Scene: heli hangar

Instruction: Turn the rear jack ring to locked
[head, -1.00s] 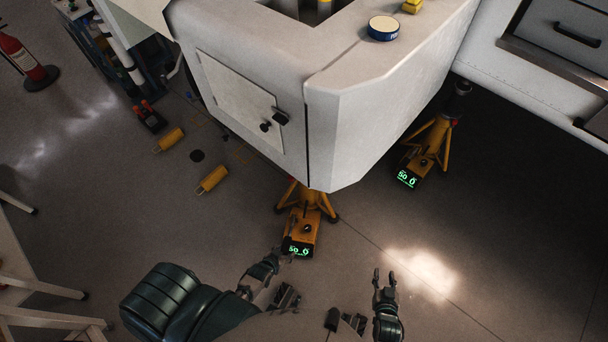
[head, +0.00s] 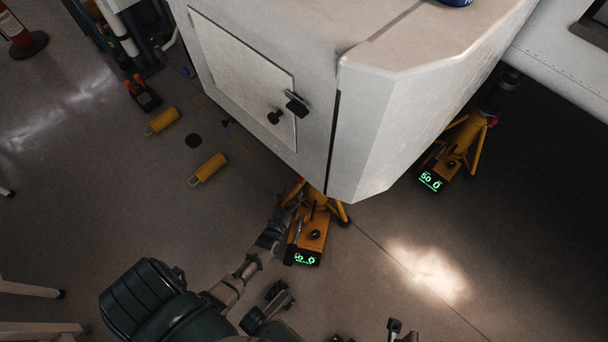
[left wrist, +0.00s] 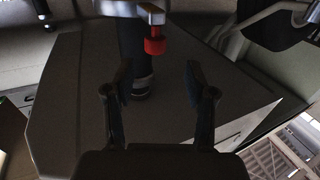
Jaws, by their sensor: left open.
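A yellow jack (head: 309,235) with a lit green display stands under the near corner of the white body. A second yellow jack (head: 455,150) stands farther right; I cannot tell which is the rear one. My left gripper (head: 287,203) is at the left of the near jack's upper part, where the white body hides the jack's top. In the left wrist view my left gripper (left wrist: 158,75) is open. A dark column (left wrist: 133,55) with a pale band shows beyond and between its fingers, with a red knob (left wrist: 154,46) beside it. My right gripper (head: 401,328) is partly cut off at the bottom edge.
The white body (head: 390,120) overhangs the near jack, with a hatch (head: 240,70) and dark latches on its side. Two yellow cylinders (head: 208,168) lie on the floor at left. A white stand's legs (head: 30,290) are at lower left. The floor at lower right is clear.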

